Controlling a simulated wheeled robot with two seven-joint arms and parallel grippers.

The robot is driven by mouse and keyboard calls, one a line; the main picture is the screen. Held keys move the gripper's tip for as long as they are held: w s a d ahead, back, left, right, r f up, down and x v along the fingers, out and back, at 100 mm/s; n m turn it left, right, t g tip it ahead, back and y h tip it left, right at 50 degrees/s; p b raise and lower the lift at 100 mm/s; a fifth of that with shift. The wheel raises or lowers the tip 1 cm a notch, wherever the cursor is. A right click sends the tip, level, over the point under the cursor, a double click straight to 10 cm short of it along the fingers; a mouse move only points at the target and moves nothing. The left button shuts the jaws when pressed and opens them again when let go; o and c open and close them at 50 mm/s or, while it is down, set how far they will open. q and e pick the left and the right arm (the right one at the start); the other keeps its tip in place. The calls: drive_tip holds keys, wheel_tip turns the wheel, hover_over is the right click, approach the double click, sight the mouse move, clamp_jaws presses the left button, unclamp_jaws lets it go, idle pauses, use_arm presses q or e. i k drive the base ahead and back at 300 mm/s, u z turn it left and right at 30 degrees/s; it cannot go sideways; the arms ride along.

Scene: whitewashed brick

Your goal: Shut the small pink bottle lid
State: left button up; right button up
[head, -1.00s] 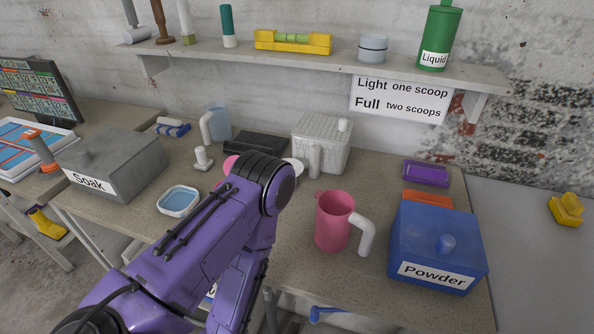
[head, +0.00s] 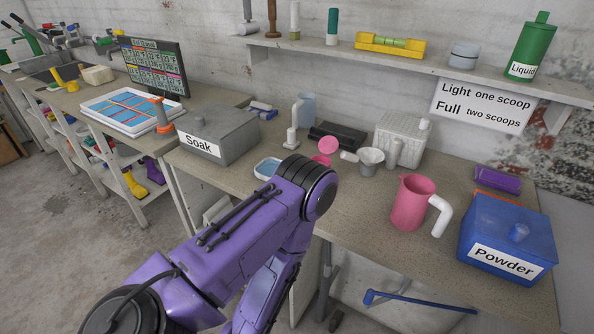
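A small round pink lid (head: 328,145) shows in the head view just beyond my purple arm, in the middle of the workbench. It appears raised, with its flat face toward me. A small pink part (head: 321,160) shows just below it, probably the bottle; most of it is hidden behind my arm's rounded joint. I cannot tell how the two are joined. My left arm comes in from the lower left and bends down at that joint; its gripper is out of sight. My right gripper is not in view.
A grey-white cup (head: 370,162) with a white handle stands right of the pink lid. A white pump-like piece (head: 291,138) is to its left. A pink jug (head: 409,205), blue Powder box (head: 506,240) and grey Soak box (head: 219,133) stand on the workbench (head: 350,212).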

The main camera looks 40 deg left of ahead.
sight(329, 145)
drive_tip(key=u, duration=0.05)
drive_tip(key=i, duration=0.45)
drive_tip(key=u, duration=1.3)
